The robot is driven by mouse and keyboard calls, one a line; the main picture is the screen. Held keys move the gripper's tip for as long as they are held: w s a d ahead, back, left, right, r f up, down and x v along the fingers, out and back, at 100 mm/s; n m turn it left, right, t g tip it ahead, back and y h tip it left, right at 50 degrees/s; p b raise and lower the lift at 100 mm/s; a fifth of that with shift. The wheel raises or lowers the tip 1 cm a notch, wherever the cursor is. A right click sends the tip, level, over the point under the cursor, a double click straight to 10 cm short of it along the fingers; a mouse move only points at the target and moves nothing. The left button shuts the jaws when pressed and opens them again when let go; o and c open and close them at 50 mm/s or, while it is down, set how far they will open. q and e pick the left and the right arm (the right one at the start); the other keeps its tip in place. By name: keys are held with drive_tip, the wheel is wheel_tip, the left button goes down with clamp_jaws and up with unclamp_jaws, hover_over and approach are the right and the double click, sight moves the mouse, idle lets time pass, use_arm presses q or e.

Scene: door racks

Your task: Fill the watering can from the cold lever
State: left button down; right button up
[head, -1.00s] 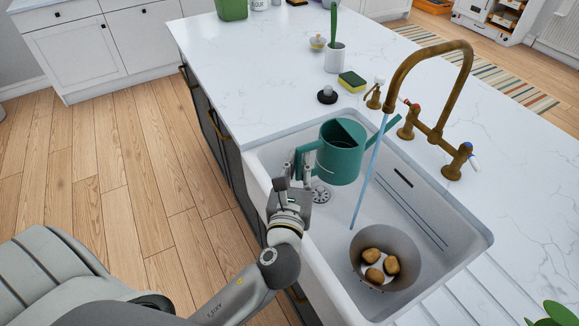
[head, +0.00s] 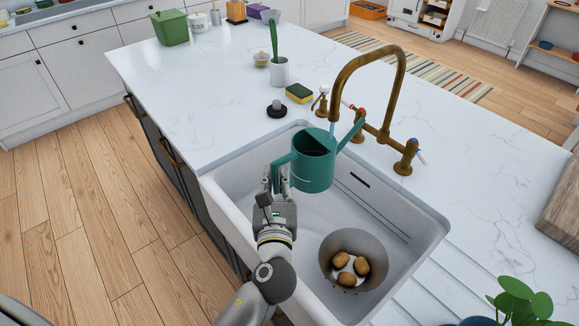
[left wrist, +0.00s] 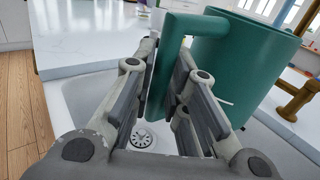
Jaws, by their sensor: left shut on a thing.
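The teal watering can (head: 313,165) is held over the white sink (head: 225,190), its spout toward the upper right. My left gripper (head: 279,180) is shut on the can's handle, which also shows between the fingers in the left wrist view (left wrist: 165,80). The brass tap (head: 398,75) arches above the can. A short bit of blue water stream (head: 332,128) shows under its outlet and ends at the can's top; whether it all goes inside, I cannot tell. The cold lever (head: 421,157) has a blue mark and the hot lever (head: 361,111) a red one. My right gripper is out of view.
Behind the sink are a black-topped stopper (head: 276,109), a sponge (head: 299,92) and a brass soap pump (head: 321,103).

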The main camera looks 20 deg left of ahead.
sight(292, 162)
use_arm(q)
drive_tip(key=shift+w+d+r, duration=0.1)
drive_tip(key=shift+w+d, duration=0.45)
drive_tip(key=shift+d, duration=0.25)
drive_tip(key=shift+w+d, duration=0.5)
drive_tip(key=shift+d, duration=0.3)
idle(6.4)
